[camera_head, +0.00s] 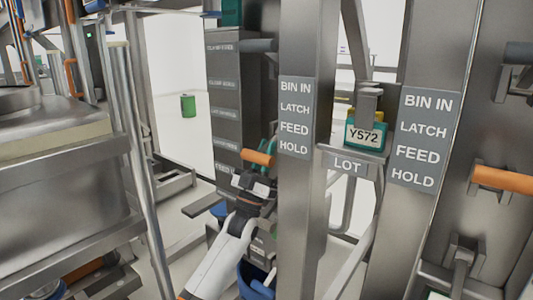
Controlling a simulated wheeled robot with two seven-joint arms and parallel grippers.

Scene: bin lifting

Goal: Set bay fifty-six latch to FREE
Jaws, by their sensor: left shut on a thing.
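My left gripper (264,178) reaches up from the bottom, left of the middle post. It is shut on an orange-ended handle (258,158), which sticks out beside that post at its fingertips. The far end of the handle is partly hidden by the post. Another orange handle (503,180) sticks out at the right edge, with no gripper on it. I cannot read a bay number fifty-six or the word FREE anywhere. My right gripper is not in view.
Two grey posts carry label plates (295,115) and (425,140) reading BIN IN, LATCH, FEED, HOLD. Between them are a LOT plate (348,164) and a teal tag (364,136) marked Y572. A large metal bin (60,195) stands at left. A green can (188,105) stands on open floor behind.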

